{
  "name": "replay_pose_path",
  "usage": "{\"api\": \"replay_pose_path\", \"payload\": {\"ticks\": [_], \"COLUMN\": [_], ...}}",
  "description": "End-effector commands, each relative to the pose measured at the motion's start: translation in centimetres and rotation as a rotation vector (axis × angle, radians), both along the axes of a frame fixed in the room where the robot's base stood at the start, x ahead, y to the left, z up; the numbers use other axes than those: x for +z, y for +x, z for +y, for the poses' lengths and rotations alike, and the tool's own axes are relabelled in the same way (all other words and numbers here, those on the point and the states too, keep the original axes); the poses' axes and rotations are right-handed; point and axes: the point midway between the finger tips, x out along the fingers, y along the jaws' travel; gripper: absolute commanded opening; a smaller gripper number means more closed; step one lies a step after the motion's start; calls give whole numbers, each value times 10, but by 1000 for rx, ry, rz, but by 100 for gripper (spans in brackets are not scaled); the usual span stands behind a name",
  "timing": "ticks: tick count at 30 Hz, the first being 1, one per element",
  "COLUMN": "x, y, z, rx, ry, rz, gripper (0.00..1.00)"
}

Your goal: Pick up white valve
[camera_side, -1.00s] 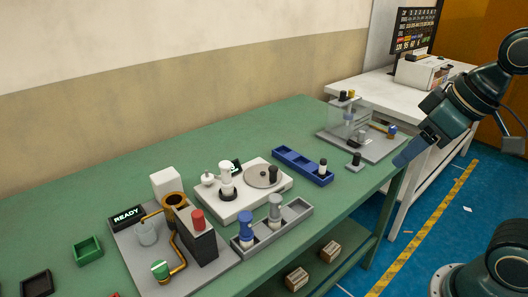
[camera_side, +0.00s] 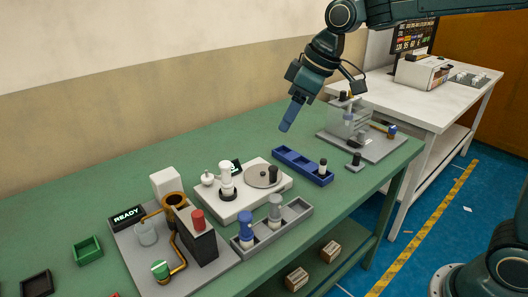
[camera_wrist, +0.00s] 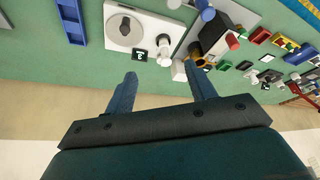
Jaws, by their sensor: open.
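A white valve-like part (camera_side: 226,175) with a dark collar stands upright on the white station (camera_side: 246,207) in the side view. A small white knob (camera_side: 208,179) is beside it. In the wrist view, a white piece (camera_wrist: 164,42) near the station's edge may be the same valve. My gripper (camera_side: 288,118) is above the table, behind and to the right of the station, pointing down and tilted. In the wrist view its two blue fingers (camera_wrist: 163,76) are spread with nothing between them.
A blue tray (camera_side: 290,160) holds one white-and-black piece. A grey tray (camera_side: 295,213) holds a blue valve (camera_side: 246,232) and a grey valve (camera_side: 275,208). A pipe station with a READY sign (camera_side: 127,217) stands at left. The table's back strip is clear.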

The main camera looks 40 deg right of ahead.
Motion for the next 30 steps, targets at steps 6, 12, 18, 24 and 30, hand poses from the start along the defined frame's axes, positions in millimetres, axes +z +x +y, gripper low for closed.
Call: {"api": "replay_pose_path", "payload": {"ticks": [6,12,18,24,30], "x": [-27,-56,-77,-83,-86], "y": [49,86,109,116,116], "z": [18,34,45,48,49], "rx": [105,196,256,275,276], "ry": [1,5,9,10,10], "rz": [15,22,25,24,25], "gripper": [55,55,55,55,55]}}
